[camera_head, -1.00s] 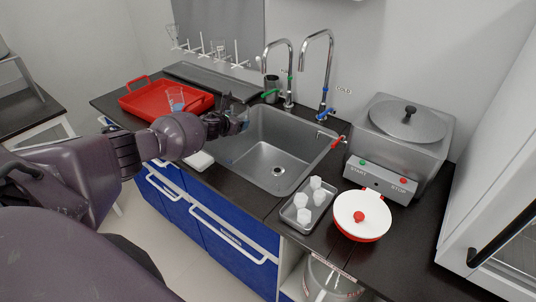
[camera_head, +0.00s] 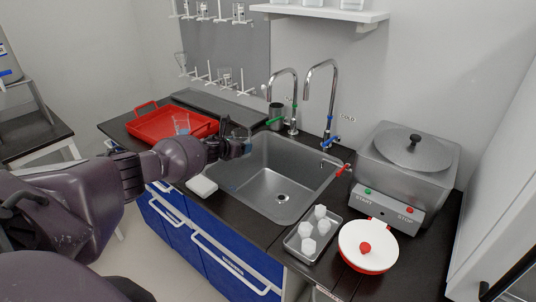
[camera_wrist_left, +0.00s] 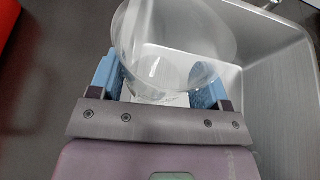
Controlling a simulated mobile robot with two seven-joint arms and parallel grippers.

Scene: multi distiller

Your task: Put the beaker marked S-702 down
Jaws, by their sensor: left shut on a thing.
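My left gripper (camera_head: 242,148) is at the left edge of the sink (camera_head: 283,198) in the head view. In the left wrist view its blue-padded fingers (camera_wrist_left: 162,92) are shut on a clear glass beaker (camera_wrist_left: 170,45). The beaker's round rim faces the camera, and a pale label patch shows low between the fingers; its marking is not readable. The beaker is above the counter and the near sink rim, and its base is hidden. In the head view it is mostly hidden by the gripper. My right gripper is not in view.
A red tray (camera_head: 137,127) with a clear glass vessel (camera_head: 181,123) stands on the counter left of the sink. Pegs (camera_head: 210,75) are on the wall behind. Two taps (camera_head: 330,90) stand behind the sink. A small tray (camera_head: 294,242) and a red-and-white pan (camera_head: 366,262) are right.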

